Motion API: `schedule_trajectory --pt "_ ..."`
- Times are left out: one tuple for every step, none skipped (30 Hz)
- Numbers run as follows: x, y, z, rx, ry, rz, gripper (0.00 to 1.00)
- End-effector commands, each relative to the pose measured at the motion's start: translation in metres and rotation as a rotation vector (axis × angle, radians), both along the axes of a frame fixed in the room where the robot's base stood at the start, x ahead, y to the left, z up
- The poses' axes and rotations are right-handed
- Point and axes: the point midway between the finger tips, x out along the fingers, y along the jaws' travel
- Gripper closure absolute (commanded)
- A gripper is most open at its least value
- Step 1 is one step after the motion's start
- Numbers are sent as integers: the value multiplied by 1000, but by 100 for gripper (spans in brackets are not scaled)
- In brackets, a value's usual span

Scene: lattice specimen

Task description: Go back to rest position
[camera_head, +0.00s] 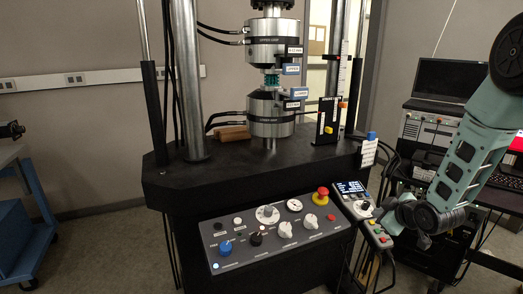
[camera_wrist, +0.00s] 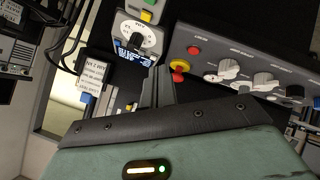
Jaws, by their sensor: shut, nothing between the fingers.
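My gripper (camera_wrist: 166,88) shows in the wrist view as dark fingers beyond the green wrist housing, shut and empty. In the head view my arm comes down from the upper right, and its end is beside the control handset (camera_head: 362,210), to the right of the control panel (camera_head: 277,233). I cannot tell whether it touches the handset. A small green lattice specimen (camera_head: 271,80) sits between the upper grip (camera_head: 270,45) and the lower grip (camera_head: 268,115) of the testing machine, well away from my gripper.
The panel carries knobs and a red emergency stop (camera_head: 320,196), also in the wrist view (camera_wrist: 179,70). A computer rack with a monitor (camera_head: 449,80) stands behind my arm. A blue cart (camera_head: 28,215) is at the left. Cables hang near the handset. Floor between cart and machine is clear.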

Motion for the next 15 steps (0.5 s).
schedule_trajectory --pt "-6 33 18 24 46 14 100" --pt "-13 51 25 39 85 14 100" --pt "-25 76 34 60 143 15 100" --pt "-36 94 41 73 187 15 100" --pt "-48 112 47 86 231 14 100" --pt "-66 133 55 99 291 14 100" --pt "-82 148 61 106 337 14 100" --pt "-97 163 66 111 380 15 100" --pt "-119 180 74 115 438 14 100" --pt "-137 193 79 116 481 13 100" --pt "-156 203 84 114 525 13 100" --pt "-181 216 91 108 583 10 100" --pt "-201 224 96 101 624 9 100" --pt "-219 231 100 94 664 7 100" --pt "-245 238 106 81 715 2 100"
